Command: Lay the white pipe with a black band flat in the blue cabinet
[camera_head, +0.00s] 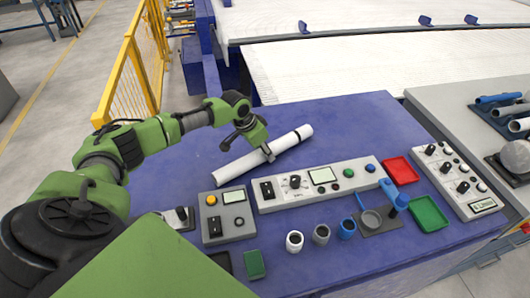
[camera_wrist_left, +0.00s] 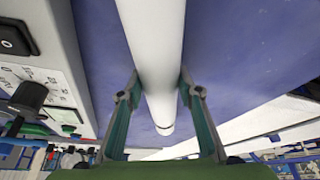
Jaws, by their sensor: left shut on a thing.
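The white pipe (camera_head: 262,154) lies at a slant above or on a blue-purple worktop (camera_head: 345,128); I cannot tell whether it touches the top. Its thin black band shows near its upper right end. My left gripper (camera_head: 256,146) is shut on the pipe near its middle. In the left wrist view the pipe (camera_wrist_left: 155,45) runs between the two fingers of my left gripper (camera_wrist_left: 158,90), with the dark band near its far end. I see no separate blue cabinet that I can tell from the blue worktop. My right gripper is out of view.
A long control panel (camera_head: 318,184) and a grey control box (camera_head: 228,215) stand in front of the pipe. Small cups, a red tray (camera_head: 400,171) and a green tray (camera_head: 428,213) are to the right. A yellow fence (camera_head: 140,65) stands at the back left. The worktop's back right is clear.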

